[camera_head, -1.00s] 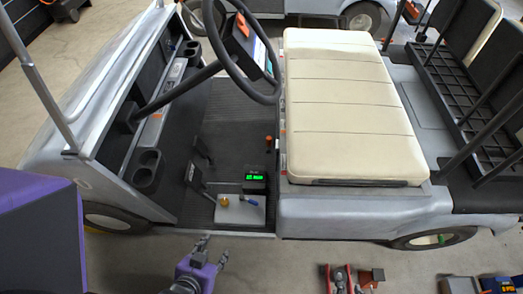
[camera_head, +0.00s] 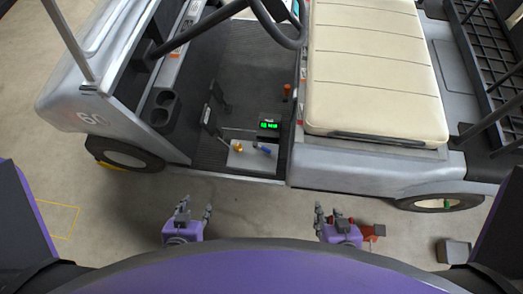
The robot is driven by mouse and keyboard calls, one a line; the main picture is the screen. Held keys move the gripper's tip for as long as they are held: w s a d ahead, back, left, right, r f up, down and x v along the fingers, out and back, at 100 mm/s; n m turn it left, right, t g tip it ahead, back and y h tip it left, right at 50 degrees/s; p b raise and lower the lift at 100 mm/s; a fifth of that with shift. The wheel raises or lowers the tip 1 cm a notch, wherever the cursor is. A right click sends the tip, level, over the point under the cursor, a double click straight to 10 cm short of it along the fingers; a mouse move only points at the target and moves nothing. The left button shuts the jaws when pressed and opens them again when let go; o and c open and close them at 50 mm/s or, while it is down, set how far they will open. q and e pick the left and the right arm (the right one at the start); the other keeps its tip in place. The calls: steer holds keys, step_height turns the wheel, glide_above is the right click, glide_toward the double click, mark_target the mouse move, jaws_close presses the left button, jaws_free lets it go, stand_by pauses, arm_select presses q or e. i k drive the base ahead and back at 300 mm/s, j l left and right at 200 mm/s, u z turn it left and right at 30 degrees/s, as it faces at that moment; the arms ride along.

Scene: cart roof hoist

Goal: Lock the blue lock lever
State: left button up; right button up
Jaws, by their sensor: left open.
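The blue lock lever (camera_head: 264,151) sits on a light grey box (camera_head: 245,158) on the cart's floor, near the open side sill. A yellow knob (camera_head: 238,148) is on the same box, left of the lever. A black unit with a lit green display (camera_head: 269,126) stands just behind the lever. My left gripper (camera_head: 195,210) is open and empty, outside the cart, below and left of the box. My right gripper (camera_head: 328,213) has its fingers apart, outside the cart, below and right of the lever. Neither gripper touches the lever.
The steering wheel (camera_head: 274,22) and column overhang the footwell. The cream seat (camera_head: 370,75) rises to the right of the box. An orange-tipped lever (camera_head: 287,91) stands beside the seat. A red object (camera_head: 369,231) lies on the floor by my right gripper.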

mark_target(255, 145)
steer(key=i+j+u, duration=0.1)
steer(key=i+u, duration=0.15)
steer(key=u, duration=0.15)
steer(key=i+u, duration=0.25)
steer(key=u, duration=0.2)
